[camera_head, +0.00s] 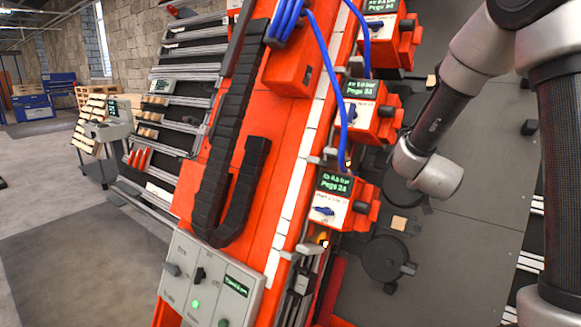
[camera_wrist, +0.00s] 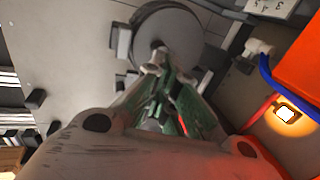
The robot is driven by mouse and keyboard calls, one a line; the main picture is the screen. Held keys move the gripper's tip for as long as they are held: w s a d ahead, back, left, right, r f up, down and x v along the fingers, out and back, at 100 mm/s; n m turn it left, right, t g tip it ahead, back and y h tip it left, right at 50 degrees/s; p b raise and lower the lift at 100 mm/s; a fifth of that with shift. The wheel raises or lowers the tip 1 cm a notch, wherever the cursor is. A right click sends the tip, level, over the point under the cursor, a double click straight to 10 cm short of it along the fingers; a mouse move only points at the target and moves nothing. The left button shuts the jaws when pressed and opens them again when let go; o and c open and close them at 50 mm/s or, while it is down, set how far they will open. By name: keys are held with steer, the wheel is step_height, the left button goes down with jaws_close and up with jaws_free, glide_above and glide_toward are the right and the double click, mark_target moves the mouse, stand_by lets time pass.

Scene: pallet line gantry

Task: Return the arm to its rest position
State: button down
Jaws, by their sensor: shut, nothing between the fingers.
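My arm (camera_head: 440,110) comes in from the upper right of the head view and bends at a grey joint beside the red control boxes. My gripper does not show clearly in the head view. In the wrist view my gripper (camera_wrist: 157,68) is shut and empty, its fingertips together. A round dark disc (camera_wrist: 165,35) lies beyond the fingertips; I cannot tell how far apart they are.
A red gantry beam (camera_head: 235,130) carries several red control boxes (camera_head: 345,200) with blue cables (camera_head: 346,110), close left of my arm. A grey panel (camera_head: 210,285) is at its lower end. A lit lamp (camera_wrist: 286,114) shows at right in the wrist view. Open floor (camera_head: 70,250) lies left.

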steer(key=s+a+f+n+g+y, duration=0.1)
steer(key=s+a+f+g+y, duration=0.3)
steer(key=f, duration=0.3)
steer(key=s+a+r+n+g+y, duration=0.1)
steer(key=s+a+n+g, duration=0.2)
steer(key=s, duration=0.6)
steer(key=s+d+r, duration=0.3)
steer(key=s+r, duration=0.4)
steer(key=s, duration=0.4)
steer(key=s+d+r+n+h, duration=0.1)
steer(key=s+d+r, duration=0.2)
steer(key=s+r, duration=0.5)
steer(key=s, duration=0.3)
steer(key=shift+s+g, duration=0.3)
